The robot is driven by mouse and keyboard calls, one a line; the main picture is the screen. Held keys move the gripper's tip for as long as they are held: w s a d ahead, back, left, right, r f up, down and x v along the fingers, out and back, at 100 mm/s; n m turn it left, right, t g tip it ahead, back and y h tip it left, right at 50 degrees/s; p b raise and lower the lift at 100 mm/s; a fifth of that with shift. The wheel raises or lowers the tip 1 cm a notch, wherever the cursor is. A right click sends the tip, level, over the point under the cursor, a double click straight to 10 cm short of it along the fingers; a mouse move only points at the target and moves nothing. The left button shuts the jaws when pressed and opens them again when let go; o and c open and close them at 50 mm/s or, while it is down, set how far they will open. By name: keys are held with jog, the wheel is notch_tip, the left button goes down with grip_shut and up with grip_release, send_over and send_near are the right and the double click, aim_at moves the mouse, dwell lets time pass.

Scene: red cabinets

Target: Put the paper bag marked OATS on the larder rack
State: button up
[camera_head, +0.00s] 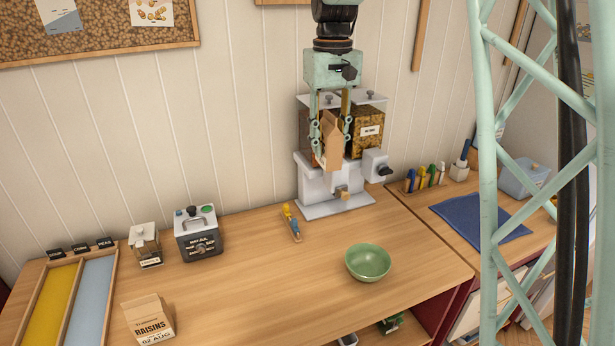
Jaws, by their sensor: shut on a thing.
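My gripper (331,146) is shut on a brown paper bag (332,142). It holds the bag upright, well above the table and in front of the dispenser. One finger shows on each side of the bag. No lettering can be read on the held bag, so I cannot tell whether it is the OATS bag. A second paper bag (150,319), marked RAISINS, stands at the front left of the table. I cannot pick out the larder rack for certain.
A dispenser (318,187) with filled hoppers stands behind the bag. A green bowl (368,262), a control box (198,234), a small jar (146,246) and a divided tray (74,264) are on the table (250,290). An open shelf (415,328) shows below. The table's centre front is clear.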

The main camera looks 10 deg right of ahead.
jog(key=w+d+r+m, duration=0.1)
jog(key=d+r+m, duration=0.1)
jog(key=d+r, duration=0.2)
jog(key=shift+w+d+r, duration=0.15)
jog(key=shift+d+r, duration=0.05)
jog(key=shift+r, duration=0.05)
jog(key=shift+d, duration=0.15)
